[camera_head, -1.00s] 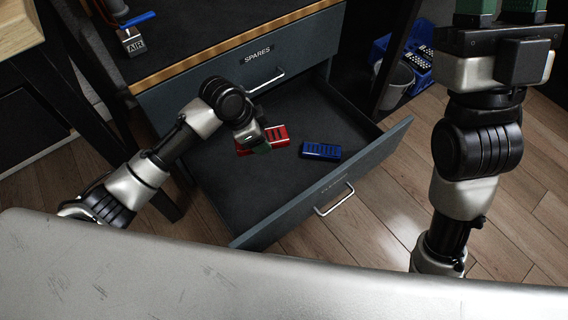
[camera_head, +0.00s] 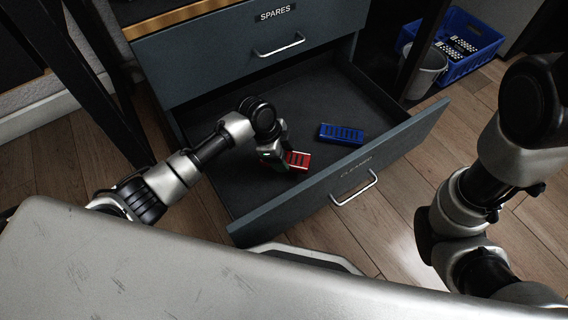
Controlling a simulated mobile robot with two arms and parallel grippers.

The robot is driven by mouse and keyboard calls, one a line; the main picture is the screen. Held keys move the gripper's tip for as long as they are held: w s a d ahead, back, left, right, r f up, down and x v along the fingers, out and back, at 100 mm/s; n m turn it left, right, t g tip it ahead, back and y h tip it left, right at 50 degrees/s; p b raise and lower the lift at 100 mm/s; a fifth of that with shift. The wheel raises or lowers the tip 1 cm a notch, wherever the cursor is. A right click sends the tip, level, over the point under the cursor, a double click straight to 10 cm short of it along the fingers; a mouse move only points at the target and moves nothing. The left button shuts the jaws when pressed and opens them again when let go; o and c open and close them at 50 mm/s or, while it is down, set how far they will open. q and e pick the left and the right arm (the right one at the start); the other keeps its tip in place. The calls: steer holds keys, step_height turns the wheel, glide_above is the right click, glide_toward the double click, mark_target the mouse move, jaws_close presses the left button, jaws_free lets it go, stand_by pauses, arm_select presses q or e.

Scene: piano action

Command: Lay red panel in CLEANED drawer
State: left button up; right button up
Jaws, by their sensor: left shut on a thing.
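The red panel (camera_head: 298,160) is inside the open CLEANED drawer (camera_head: 235,195), low near its floor and left of the middle. My left gripper (camera_head: 284,160) reaches down into the drawer and is shut on the red panel, hiding its left part. I cannot tell whether the panel touches the drawer floor. A blue panel (camera_head: 341,134) lies on the drawer floor to the right of the red one, apart from it. My right arm shows at the right edge; its gripper is out of the picture.
The SPARES drawer (camera_head: 235,50) above is closed. A grey bin (camera_head: 425,71) and a blue crate (camera_head: 468,48) with black-and-white pieces stand on the floor at the right. The CLEANED drawer's front wall carries a metal handle (camera_head: 354,190).

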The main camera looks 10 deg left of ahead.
arm_select(q)
step_height(320, 180, down, 4)
steer(key=b, duration=0.2)
steer(key=shift+r+b, duration=0.2)
steer(key=shift+b, duration=0.1)
steer(key=shift+r, duration=0.15)
steer(key=o, duration=0.6)
steer(key=shift+f, duration=0.2)
steer(key=shift+c, duration=0.2)
steer(key=o, duration=0.5)
steer(key=shift+c, duration=0.2)
